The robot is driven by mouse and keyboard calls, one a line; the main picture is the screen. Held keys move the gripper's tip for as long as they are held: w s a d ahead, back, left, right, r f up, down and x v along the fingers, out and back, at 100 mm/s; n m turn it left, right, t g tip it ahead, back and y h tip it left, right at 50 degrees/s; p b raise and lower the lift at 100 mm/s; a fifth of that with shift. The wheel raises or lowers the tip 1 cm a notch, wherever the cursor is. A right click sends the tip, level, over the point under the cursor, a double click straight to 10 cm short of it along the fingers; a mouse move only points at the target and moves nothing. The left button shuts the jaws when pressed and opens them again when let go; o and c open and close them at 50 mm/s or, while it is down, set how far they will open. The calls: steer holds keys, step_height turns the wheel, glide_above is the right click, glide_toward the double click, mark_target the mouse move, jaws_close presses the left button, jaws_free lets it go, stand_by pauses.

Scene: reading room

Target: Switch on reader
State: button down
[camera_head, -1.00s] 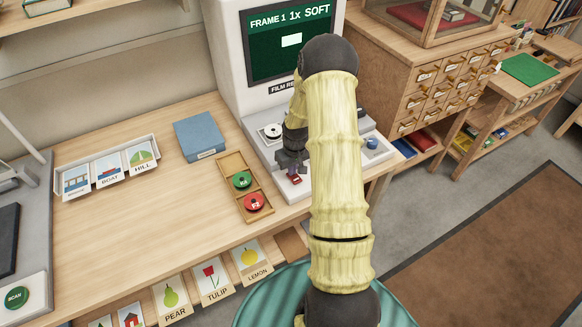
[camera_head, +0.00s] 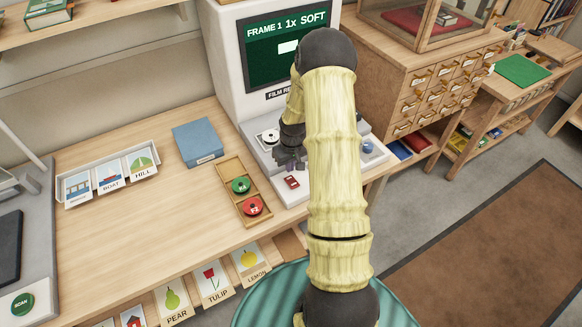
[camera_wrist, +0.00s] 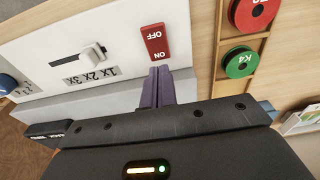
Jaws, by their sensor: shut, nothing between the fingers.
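The film reader (camera_head: 222,65) is a white cabinet on the desk. Its screen (camera_head: 262,68) is lit green, with the words "FRAME 1 1x SOFT" and a white rectangle. The red rocker switch (camera_head: 292,182) is on the reader's front panel; it shows large in the wrist view (camera_wrist: 155,42) with OFF and ON marks. My gripper (camera_head: 289,165) is shut and empty. In the wrist view its purple fingertips (camera_wrist: 162,72) are close by the ON end of the switch; I cannot tell whether they touch it. My arm hides part of the reader's panel.
A wooden tray (camera_head: 228,165) with a green and a red reel lies left of the switch. A slider (camera_wrist: 92,53) marked 1x 2x 3x and a blue knob (camera_head: 367,147) are on the panel. A blue box (camera_head: 197,142) stands on the desk, with bare desktop around it.

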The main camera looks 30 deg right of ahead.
step_height(320, 180, up, 10)
steer(key=w+b, duration=0.1)
steer(key=shift+w+f+b, duration=0.15)
steer(key=shift+w+b, duration=0.2)
steer(key=shift+a, duration=0.1)
steer(key=s+a+r, duration=0.4)
steer(key=s+a, duration=0.4)
steer(key=s, duration=0.1)
steer(key=s+a+r+t, duration=0.1)
steer(key=s+a+r, duration=0.4)
steer(key=s+a, duration=0.4)
steer(key=shift+s, duration=0.75)
steer(key=shift+w, duration=0.1)
